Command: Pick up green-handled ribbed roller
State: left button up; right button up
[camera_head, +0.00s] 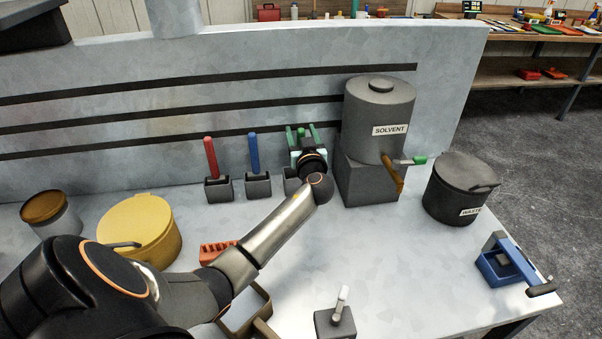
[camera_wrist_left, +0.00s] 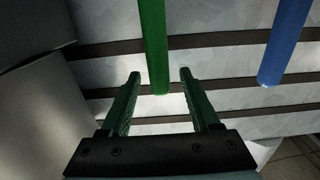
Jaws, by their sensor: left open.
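The green handle (camera_wrist_left: 154,45) of the ribbed roller shows in the left wrist view. Its lower end reaches between the tips of my left gripper (camera_wrist_left: 160,76). The two green fingers are apart, one on each side of the handle, with a gap on both sides. In the head view my left gripper (camera_head: 302,129) is at the rightmost holder of the row against the metal back wall. My gripper and wrist hide most of the roller and its dark holder (camera_head: 291,181) there. The ribbed roller head is not visible. My right gripper is in neither view.
A blue-handled tool (camera_head: 252,150) and a red-handled one (camera_head: 210,157) stand left in holders. The solvent tank (camera_head: 378,108) stands close on the right. A waste bin (camera_head: 455,192), yellow pot (camera_head: 140,225) and white-handled tool (camera_head: 342,297) share the table.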

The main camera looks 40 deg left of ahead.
pick_arm(q)
jog(key=shift+c, duration=0.2)
grip_shut()
dwell(0.3)
